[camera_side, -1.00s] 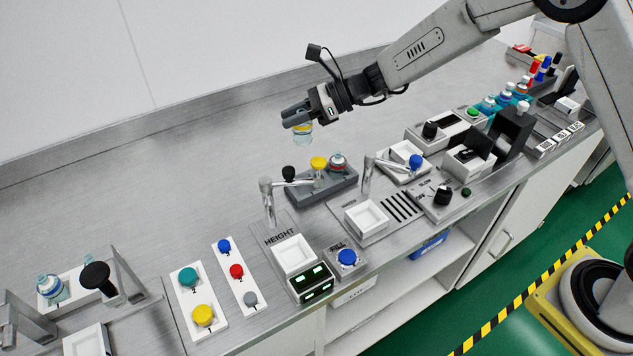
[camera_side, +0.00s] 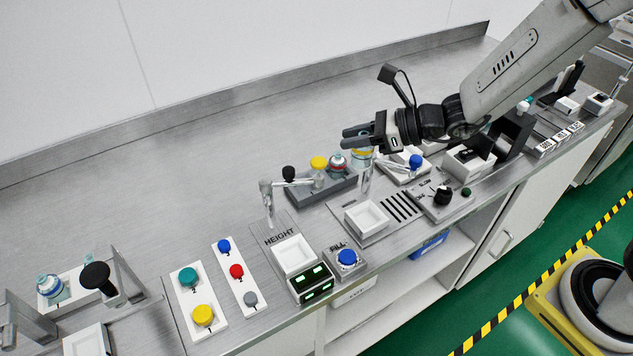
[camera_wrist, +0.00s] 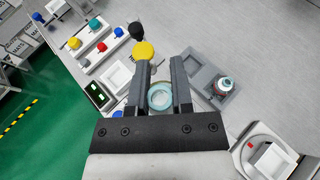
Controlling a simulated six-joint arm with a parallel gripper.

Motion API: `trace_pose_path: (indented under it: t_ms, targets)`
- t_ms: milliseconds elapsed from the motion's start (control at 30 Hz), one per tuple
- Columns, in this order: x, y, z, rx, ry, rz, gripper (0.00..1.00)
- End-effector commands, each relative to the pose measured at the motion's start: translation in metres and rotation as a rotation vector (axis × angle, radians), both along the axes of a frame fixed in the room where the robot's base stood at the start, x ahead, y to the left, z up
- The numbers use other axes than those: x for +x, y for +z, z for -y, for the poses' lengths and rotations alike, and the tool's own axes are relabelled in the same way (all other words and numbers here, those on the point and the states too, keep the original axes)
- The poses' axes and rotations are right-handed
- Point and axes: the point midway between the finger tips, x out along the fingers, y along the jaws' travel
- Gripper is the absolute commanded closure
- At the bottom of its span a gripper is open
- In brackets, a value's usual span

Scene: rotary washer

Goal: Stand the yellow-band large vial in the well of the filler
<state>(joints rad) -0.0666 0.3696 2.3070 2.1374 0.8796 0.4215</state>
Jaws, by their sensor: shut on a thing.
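My gripper (camera_side: 347,138) is shut on the yellow-band large vial (camera_side: 362,155), which hangs below the fingers in the side view, partly hidden behind them and a metal spout. In the wrist view its pale teal open rim (camera_wrist: 160,97) shows between the two fingers. The filler well (camera_side: 294,254) is a white square recess beside the word HEIGHT, with a metal spout (camera_side: 268,205) behind it. It looks empty. The vial is up and to the right of this well in the side view, held above the bench.
A blue FILL button (camera_side: 347,257) and green display (camera_side: 311,283) flank the filler.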

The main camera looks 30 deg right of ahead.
Motion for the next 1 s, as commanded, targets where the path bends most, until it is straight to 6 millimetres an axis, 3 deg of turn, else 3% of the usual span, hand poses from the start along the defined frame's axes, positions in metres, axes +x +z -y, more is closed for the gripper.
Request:
trace_pose_path:
  t_ms: [333,1000]
  targets:
    - [-0.027,-0.004,0.013,0.0,-0.066,0.0,1.0]
    - [-0.026,-0.06,0.012,0.001,-0.064,-0.001,1.0]
